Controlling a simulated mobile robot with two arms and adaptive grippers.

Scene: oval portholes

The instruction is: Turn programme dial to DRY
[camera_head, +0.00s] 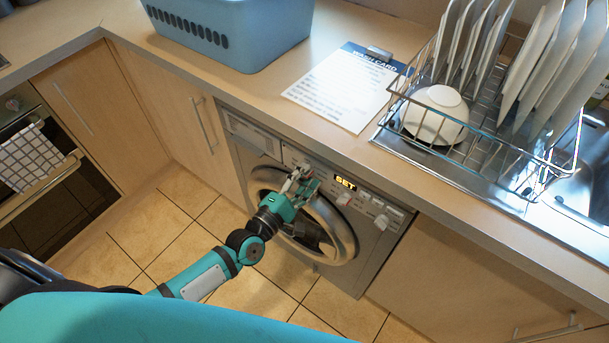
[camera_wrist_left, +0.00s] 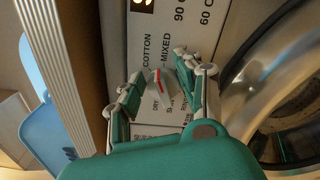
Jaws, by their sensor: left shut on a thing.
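The washing machine (camera_head: 327,213) stands under the counter with its round door shut. In the left wrist view the programme dial (camera_wrist_left: 160,84) is a small grey knob with a red line. Printed around it are COTTON, MIXED, a small DRY label (camera_wrist_left: 155,104) and other partly hidden words. My right gripper is not in view.
On the counter are a blue basket (camera_head: 240,30), a wash card (camera_head: 345,88) and a dish rack (camera_head: 480,150). The floor is clear.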

